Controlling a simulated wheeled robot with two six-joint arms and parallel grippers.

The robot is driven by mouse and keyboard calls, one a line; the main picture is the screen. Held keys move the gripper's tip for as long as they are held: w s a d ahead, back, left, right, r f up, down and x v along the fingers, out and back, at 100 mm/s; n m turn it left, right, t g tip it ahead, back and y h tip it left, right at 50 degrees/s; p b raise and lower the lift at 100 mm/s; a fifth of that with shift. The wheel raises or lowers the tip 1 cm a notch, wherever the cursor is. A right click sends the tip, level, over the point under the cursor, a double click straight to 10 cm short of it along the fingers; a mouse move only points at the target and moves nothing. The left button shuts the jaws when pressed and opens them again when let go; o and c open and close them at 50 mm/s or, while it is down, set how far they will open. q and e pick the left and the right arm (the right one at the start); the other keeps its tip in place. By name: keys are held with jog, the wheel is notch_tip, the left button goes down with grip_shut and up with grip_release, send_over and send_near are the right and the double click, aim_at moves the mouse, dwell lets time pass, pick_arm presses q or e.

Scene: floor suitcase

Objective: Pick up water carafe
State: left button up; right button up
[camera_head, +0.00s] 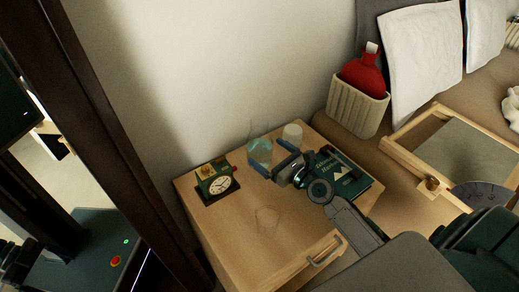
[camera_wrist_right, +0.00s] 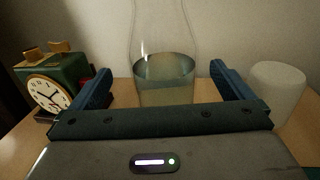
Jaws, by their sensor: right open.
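The water carafe (camera_head: 260,152) is clear glass with bluish water in its lower part. It stands upright near the back edge of the wooden nightstand (camera_head: 240,234). My right gripper (camera_head: 274,158) is open, its two blue fingers pointing at the carafe. In the right wrist view the carafe (camera_wrist_right: 165,78) appears between the spread fingers of the gripper (camera_wrist_right: 160,84), one on each side; I see no finger closed on it. Its top is cut off there. My left gripper does not show.
A green clock (camera_head: 217,183) stands left of the carafe, a whitish cup (camera_head: 292,133) right of it. A dark book (camera_head: 345,177) lies under my right arm. A ribbed bin (camera_head: 357,104) with a red bottle stands behind.

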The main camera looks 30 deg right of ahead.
aim_at(260, 143)
jog(key=x, duration=0.5)
jog(key=shift+w+d+r, duration=0.1)
jog(key=shift+d+r, duration=0.1)
jog(key=shift+c, duration=0.2)
jog(key=shift+r, duration=0.1)
jog(key=c, duration=1.6)
jog(key=shift+o, duration=0.2)
jog(key=shift+r, duration=0.15)
